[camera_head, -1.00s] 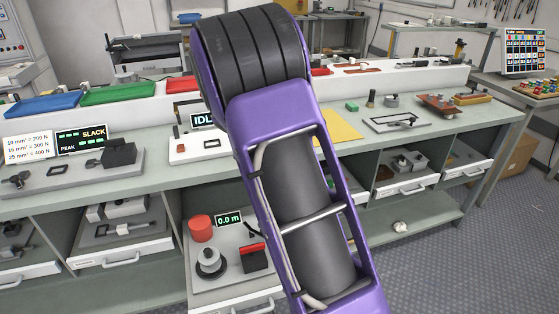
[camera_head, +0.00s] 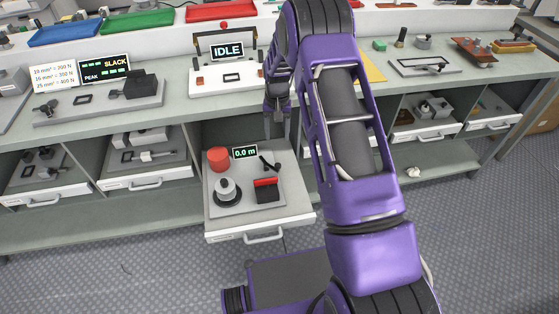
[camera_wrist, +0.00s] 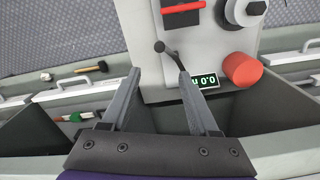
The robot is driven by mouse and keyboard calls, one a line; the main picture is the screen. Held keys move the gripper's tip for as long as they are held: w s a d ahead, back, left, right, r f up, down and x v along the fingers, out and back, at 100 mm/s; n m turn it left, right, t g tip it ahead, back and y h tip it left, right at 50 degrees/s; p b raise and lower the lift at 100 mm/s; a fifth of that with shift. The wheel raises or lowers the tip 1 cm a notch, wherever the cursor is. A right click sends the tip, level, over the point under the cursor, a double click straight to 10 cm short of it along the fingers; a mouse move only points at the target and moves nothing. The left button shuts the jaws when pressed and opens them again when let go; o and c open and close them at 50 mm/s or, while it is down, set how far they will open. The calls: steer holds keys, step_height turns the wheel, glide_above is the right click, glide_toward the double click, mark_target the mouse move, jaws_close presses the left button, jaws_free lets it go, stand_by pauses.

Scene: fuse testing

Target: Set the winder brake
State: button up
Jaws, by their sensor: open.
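The winder sits on a grey plate in the pulled-out drawer (camera_head: 262,233). It has a grey spool on a black ring (camera_head: 226,190), a red cylinder (camera_head: 218,158), a "0.0 m" display (camera_head: 245,152) and a red-topped black block (camera_head: 266,190). A small black lever (camera_head: 270,165) with a round knob, apparently the brake, stands beside the display. My gripper (camera_head: 281,134) points down above the drawer's back part, open and empty. In the wrist view the lever (camera_wrist: 170,54) lies just beyond my fingertips (camera_wrist: 159,75), its base near the right finger; contact cannot be told.
The workbench edge and the "IDLE" station (camera_head: 227,76) are behind my gripper. Closed drawers flank the open one. The drawer's front side is clear.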

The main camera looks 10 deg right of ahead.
mark_target(278, 165)
step_height(278, 165, down, 14)
steer(key=shift+f, duration=0.25)
jaws_close()
stand_by(0.4)
